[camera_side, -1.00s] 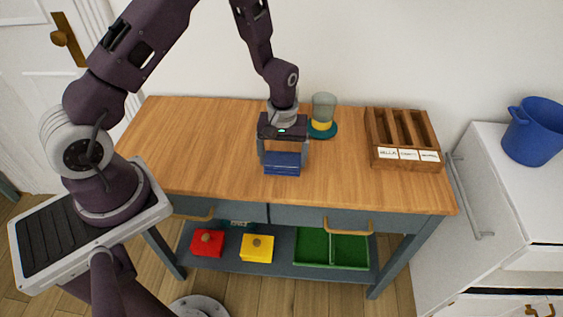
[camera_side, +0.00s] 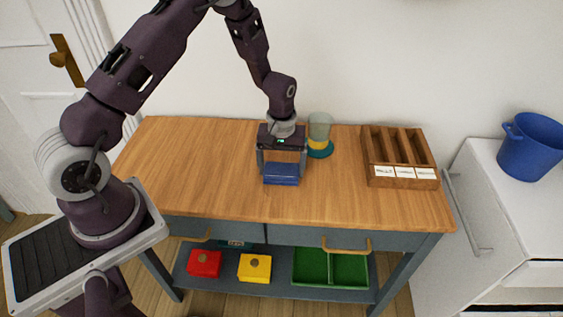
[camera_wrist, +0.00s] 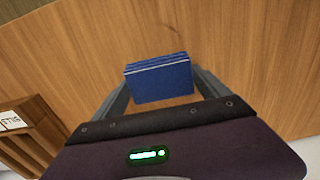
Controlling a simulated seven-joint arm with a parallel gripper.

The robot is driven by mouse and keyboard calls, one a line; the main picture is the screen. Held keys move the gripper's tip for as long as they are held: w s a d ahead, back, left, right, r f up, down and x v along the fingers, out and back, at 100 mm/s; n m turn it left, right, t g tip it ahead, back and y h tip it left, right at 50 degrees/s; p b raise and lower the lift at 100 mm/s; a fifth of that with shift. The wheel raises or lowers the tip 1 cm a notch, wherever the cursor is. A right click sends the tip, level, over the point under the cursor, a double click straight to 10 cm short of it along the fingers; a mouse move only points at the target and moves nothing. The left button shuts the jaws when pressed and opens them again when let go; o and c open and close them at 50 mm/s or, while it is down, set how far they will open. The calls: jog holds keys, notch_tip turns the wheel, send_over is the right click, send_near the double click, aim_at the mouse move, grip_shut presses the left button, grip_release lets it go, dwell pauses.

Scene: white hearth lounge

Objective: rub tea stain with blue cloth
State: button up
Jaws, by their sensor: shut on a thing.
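The blue cloth (camera_side: 281,174) is a folded, layered block between the fingers of my gripper (camera_side: 282,168). In the wrist view the cloth (camera_wrist: 160,82) sits between both fingertips of my gripper (camera_wrist: 161,75), which is shut on it. The cloth is over the middle of the wooden tabletop (camera_side: 205,160), low down. I cannot tell whether it touches the wood. No tea stain shows in either view; the cloth and gripper may hide it.
A greenish glass with a yellow band (camera_side: 319,133) stands on a teal coaster (camera_side: 320,151) behind and right of my gripper. A wooden compartment box with labels (camera_side: 400,160) is at the right. The tabletop's left side is clear.

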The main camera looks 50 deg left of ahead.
jog(key=shift+s+d, duration=2.6)
jog(key=shift+w+a, duration=3.55)
jog(key=shift+r, duration=4.05)
